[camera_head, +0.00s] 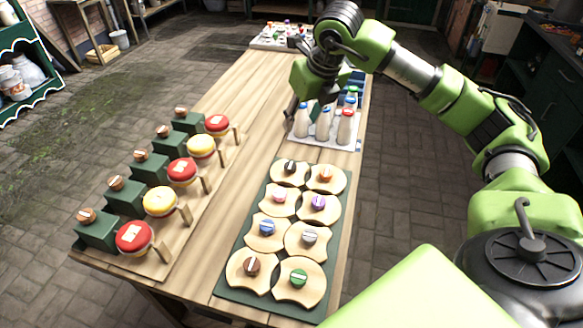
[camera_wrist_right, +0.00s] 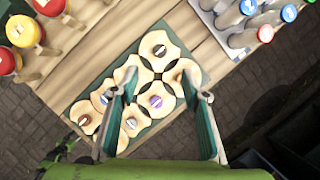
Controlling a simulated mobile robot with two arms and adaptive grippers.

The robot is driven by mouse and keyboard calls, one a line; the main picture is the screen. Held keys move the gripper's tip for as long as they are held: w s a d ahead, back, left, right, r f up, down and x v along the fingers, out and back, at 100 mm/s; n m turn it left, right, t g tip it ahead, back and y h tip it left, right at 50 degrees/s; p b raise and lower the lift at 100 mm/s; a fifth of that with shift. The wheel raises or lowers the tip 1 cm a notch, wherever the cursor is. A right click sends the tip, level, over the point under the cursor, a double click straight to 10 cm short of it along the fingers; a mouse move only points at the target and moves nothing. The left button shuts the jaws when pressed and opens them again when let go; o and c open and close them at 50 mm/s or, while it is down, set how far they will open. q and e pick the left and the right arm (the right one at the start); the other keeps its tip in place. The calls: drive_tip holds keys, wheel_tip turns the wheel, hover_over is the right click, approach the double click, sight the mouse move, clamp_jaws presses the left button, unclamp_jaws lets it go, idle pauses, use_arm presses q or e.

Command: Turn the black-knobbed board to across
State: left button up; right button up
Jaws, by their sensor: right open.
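The black-knobbed board (camera_head: 279,178) is a pale round wooden board with scooped sides, at the far left of the green tray (camera_head: 231,284). Its dark knob carries a pale stripe. In the right wrist view the board (camera_wrist_right: 147,43) lies beyond my fingertips, clear of them. My right gripper (camera_head: 291,107) is up and beyond the tray, near the bottle rack. In the right wrist view the right gripper (camera_wrist_right: 168,92) is open and empty, its two fingers wide apart over the tray. My left gripper is not in view.
Several similar boards with coloured knobs, such as the orange-knobbed board (camera_head: 337,184), fill the tray closely. A bottle rack (camera_head: 348,145) stands just beyond. Green blocks and red and yellow discs on a wooden rack (camera_head: 190,244) stand left. Bare tabletop (camera_head: 236,92) lies at the back left.

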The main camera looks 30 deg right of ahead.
wheel_tip(320, 180, down, 6)
drive_tip(key=b, duration=0.5)
drive_tip(key=p, duration=0.2)
approach(291, 165)
drive_tip(key=x, duration=0.8)
drive_tip(key=shift+w+f, duration=0.15)
drive_tip(key=shift+f, duration=0.05)
drive_tip(key=c, duration=1.1)
